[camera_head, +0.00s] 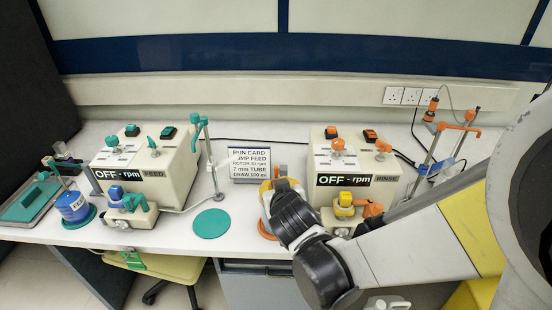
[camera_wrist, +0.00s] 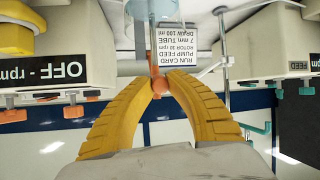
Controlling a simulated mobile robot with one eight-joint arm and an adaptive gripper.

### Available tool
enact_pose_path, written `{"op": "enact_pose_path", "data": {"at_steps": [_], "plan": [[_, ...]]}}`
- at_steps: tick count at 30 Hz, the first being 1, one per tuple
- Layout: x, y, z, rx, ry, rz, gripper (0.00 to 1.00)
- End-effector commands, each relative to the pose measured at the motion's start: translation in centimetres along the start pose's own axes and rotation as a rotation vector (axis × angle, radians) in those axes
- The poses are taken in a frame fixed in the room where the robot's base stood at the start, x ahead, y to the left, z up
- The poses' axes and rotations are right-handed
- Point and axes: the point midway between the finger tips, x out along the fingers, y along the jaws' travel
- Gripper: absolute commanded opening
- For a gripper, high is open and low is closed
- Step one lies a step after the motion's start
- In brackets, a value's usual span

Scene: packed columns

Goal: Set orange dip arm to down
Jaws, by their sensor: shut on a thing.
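A thin metal post shows just beyond the knob. In the head view my gripper (camera_head: 268,192) is in front of the run card, left of the RINSE pump. An orange round pad (camera_head: 267,229) shows partly beneath my gripper.
The RINSE pump (camera_head: 390,190) stands close on the right, the FEED pump (camera_head: 105,160) on the left. A teal stand (camera_head: 207,150) and teal pad (camera_head: 211,223) are left of my gripper. The run card (camera_head: 262,163) stands behind. An orange-topped stand (camera_head: 435,150) is at right.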

Motion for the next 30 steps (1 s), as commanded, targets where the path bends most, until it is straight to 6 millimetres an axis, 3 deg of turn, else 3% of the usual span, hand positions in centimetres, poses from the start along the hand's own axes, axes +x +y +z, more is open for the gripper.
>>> {"op": "enact_pose_path", "data": {"at_steps": [14, 15, 17, 30], "plan": [[-0.02, -0.07, 0.61, 0.004, -0.009, 0.0, 0.0], [-0.02, -0.07, 0.62, 0.004, -0.009, 0.0, 0.24], [-0.02, -0.06, 0.6, 0.003, -0.009, 0.001, 0.42], [-0.8, -0.08, 0.35, 0.001, -0.004, 0.0, 0.42]]}}
